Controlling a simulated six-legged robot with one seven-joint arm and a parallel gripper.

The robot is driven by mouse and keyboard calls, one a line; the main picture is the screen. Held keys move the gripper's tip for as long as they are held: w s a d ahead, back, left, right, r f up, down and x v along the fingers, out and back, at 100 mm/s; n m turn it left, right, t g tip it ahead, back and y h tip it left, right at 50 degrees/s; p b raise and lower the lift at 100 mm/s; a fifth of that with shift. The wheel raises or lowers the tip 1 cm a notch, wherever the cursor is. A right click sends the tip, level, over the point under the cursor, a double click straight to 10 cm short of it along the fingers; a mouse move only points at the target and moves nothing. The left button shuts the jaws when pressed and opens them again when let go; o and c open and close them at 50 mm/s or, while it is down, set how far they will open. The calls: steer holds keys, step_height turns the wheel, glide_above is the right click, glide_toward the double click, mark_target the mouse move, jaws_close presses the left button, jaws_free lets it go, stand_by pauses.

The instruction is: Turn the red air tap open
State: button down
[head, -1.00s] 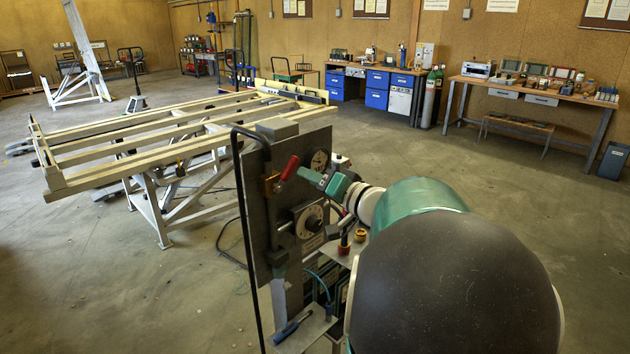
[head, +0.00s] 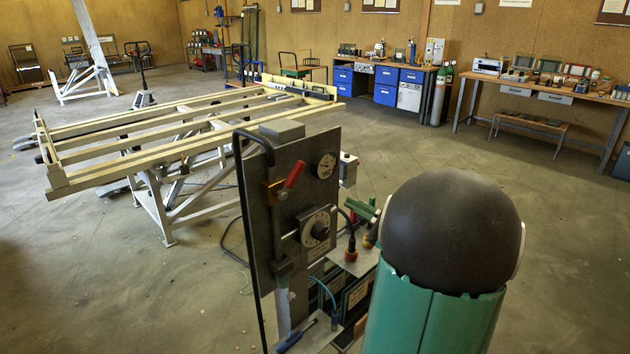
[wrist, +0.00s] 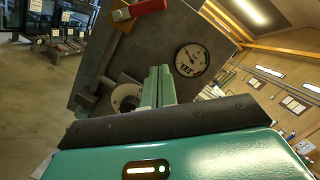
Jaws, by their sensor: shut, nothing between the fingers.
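The red air tap has a red lever (head: 294,174) on a brass body (head: 275,193), on the front of an upright grey panel (head: 262,225). The lever slants up and to the right from the brass body. In the wrist view the red lever (wrist: 148,7) and brass body (wrist: 122,16) show at the top edge, partly cut off. My gripper (head: 364,209) is to the right of the panel, apart from the tap, partly hidden behind my arm. In the wrist view my gripper's fingers (wrist: 158,83) are together with nothing between them.
A round gauge (head: 326,165) and a dial with a black knob (head: 318,228) sit beside and below the tap. A bent black bar (head: 243,140) runs along the panel's left side. A slatted tilting frame (head: 160,140) stands behind. Open floor lies to the right.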

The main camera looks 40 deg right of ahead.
mark_target(300, 170)
steer(key=w+a+r, duration=0.4)
steer(key=w+a, duration=0.1)
steer(key=w, duration=0.4)
steer(key=shift+w+r, duration=0.15)
steer(key=shift+r, duration=0.1)
steer(key=shift+a+r+n+g, duration=0.3)
steer(key=shift+r+n, duration=0.15)
steer(key=shift+n, duration=0.45)
steer(key=r+n, duration=0.1)
steer(key=a+n, duration=0.1)
steer(key=n, duration=0.1)
steer(key=shift+r+n+g+y, duration=0.3)
steer(key=shift+r+y, duration=0.05)
steer(key=shift+y, duration=0.05)
steer(key=shift+a+r+n+g, duration=0.15)
steer(key=shift+a+r+n, duration=0.15)
steer(key=shift+n, duration=0.45)
steer(key=shift+a+r+n+g, duration=0.2)
steer(key=shift+a+n, duration=0.1)
steer(key=shift+n, duration=0.4)
steer(key=shift+a+r+n+g, duration=0.2)
steer(key=shift+a+n, duration=0.1)
steer(key=shift+n, duration=0.45)
